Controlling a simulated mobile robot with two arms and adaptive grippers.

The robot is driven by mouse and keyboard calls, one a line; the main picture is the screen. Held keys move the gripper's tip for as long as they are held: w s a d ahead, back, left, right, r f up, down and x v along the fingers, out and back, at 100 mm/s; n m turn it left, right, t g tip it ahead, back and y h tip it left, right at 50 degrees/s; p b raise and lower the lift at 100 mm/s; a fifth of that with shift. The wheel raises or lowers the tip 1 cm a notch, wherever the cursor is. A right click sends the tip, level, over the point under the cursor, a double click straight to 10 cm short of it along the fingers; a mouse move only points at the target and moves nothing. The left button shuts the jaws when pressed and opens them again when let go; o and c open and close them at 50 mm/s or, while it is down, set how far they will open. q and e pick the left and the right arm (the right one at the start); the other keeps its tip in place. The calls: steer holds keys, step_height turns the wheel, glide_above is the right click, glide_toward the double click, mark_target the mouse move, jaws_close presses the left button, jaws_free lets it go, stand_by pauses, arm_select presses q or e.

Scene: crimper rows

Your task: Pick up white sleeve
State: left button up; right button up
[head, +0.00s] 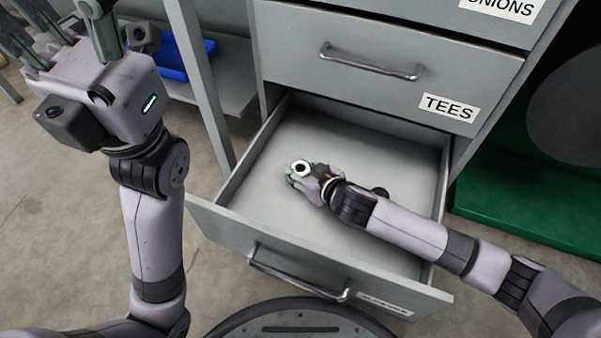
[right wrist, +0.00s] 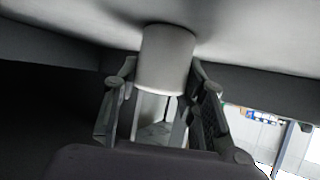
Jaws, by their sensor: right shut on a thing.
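The white sleeve (head: 293,168) is a short, pale cylinder inside the open drawer (head: 270,185), with its dark round opening showing in the head view. My right gripper (head: 304,178) is shut on it. In the right wrist view the sleeve (right wrist: 166,58) is between both fingers of my right gripper (right wrist: 165,92). Its far end is at or very near the drawer floor, and I cannot tell if they touch. My left gripper (head: 68,35) is raised at the upper left, away from the drawer. Its fingers are spread, empty and partly cut off.
A closed drawer labelled TEES (head: 400,85) is just above the open one. A blue bin (head: 185,62) sits on a shelf behind a grey post (head: 200,85). A green base (head: 515,215) is at the right. The visible drawer floor is otherwise bare.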

steer(key=c, duration=0.4)
